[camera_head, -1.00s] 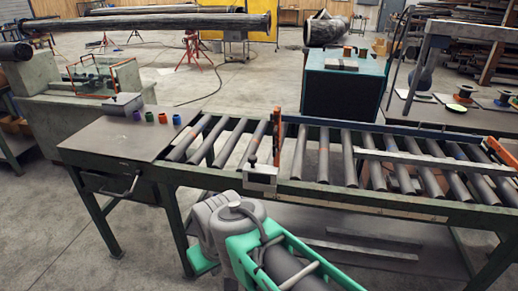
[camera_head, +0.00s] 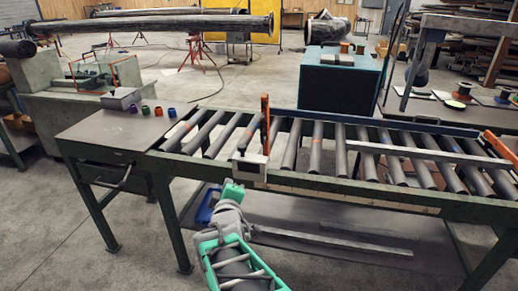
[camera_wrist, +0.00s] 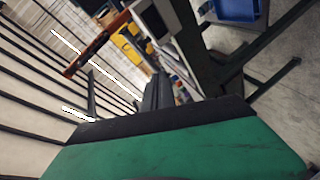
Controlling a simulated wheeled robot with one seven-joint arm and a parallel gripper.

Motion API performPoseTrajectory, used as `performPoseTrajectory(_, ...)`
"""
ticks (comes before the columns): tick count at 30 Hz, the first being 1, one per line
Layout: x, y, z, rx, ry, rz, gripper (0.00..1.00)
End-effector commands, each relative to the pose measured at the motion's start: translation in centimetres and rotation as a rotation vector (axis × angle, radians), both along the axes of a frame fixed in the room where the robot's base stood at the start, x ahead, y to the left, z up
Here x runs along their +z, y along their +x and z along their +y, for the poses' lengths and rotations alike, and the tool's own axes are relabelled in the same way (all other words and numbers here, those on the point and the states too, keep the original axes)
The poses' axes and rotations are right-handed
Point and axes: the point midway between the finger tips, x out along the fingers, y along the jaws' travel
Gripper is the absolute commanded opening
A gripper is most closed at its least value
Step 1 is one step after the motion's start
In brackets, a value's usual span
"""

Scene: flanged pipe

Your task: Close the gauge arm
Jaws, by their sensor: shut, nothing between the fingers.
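The gauge (camera_head: 249,170) is a small pale box on the conveyor's front rail. An orange gauge arm (camera_head: 265,123) stands up from the rail beside it. In the wrist view the orange-red arm (camera_wrist: 97,45) slants out over the rollers at upper left, next to the gauge's dark screen (camera_wrist: 157,17). My gripper (camera_wrist: 157,92) shows as dark fingers beyond its green body, shut and empty, apart from the gauge arm. In the head view my green and grey wrist is below and in front of the gauge, and the fingers cannot be made out.
The roller conveyor (camera_head: 400,190) runs to the right, with a second orange piece (camera_head: 497,146) at its far end. A side table (camera_head: 105,136) holds several small coloured cups. A blue bin (camera_head: 207,207) sits under the conveyor. A teal cabinet (camera_head: 340,82) stands behind.

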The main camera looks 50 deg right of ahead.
Motion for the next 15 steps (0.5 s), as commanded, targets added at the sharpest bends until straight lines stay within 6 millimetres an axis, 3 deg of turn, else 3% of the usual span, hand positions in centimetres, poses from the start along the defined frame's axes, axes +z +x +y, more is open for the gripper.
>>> performPoseTrajectory(1,0.2,-2.0,-2.4,-0.039,-0.151,0.019,0.0)
performPoseTrajectory(3,1.7,-4.2,-4.4,-0.077,-0.348,0.055,0.0)
performPoseTrajectory(6,3.4,-6.2,-5.5,-0.113,-0.532,0.099,0.0)
performPoseTrajectory(10,4.4,-6.9,-6.0,-0.129,-0.615,0.123,0.0)
performPoseTrajectory(15,5.0,-5.6,-8.0,-0.13,-0.614,0.123,0.0)
